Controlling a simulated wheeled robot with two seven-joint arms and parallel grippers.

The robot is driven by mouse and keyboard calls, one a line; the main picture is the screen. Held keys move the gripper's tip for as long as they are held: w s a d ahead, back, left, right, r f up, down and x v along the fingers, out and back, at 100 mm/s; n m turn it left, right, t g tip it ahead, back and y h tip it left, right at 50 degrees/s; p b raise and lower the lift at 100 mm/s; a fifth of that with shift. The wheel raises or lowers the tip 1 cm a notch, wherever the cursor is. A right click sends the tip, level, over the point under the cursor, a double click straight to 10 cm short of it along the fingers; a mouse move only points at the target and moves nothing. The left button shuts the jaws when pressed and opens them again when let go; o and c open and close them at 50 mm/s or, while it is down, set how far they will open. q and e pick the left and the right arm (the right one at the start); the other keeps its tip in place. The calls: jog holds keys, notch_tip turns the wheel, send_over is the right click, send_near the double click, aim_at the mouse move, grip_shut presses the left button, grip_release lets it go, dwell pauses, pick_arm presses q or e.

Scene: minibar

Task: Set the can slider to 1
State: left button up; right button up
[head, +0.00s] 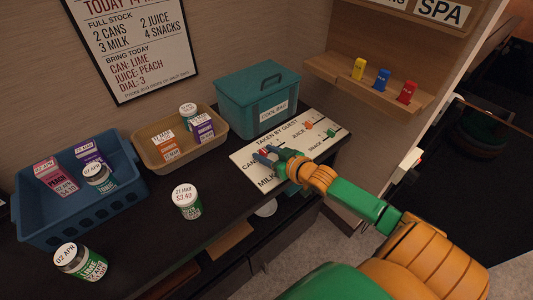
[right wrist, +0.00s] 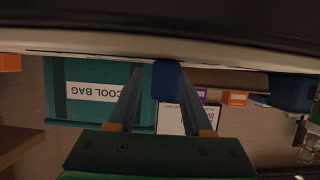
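The white "TAKEN BY GUEST" slider board (head: 245,158) lies on the dark counter, with rows labelled CANS, JUICE, MILK and SNACK. My right gripper (head: 264,153) is low over its left part, near the CANS and MILK labels, and covers some of it. A small red spot (head: 263,151) shows by the fingertips; I cannot tell if it is the can slider's knob. In the right wrist view the fingers (right wrist: 155,95) stand apart, with a blue block (right wrist: 167,80) between their tips, nearer the right finger. The can slider's setting is hidden. My left gripper is not in view.
An orange knob (head: 308,125) and a green knob (head: 331,132) sit on the board's right part. A teal cool bag (head: 250,100) stands behind it. A tan tray (head: 150,150), a blue basket (head: 60,215) and loose cans (head: 187,205) stand to the left.

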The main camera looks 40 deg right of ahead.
grip_shut()
dwell(1.3)
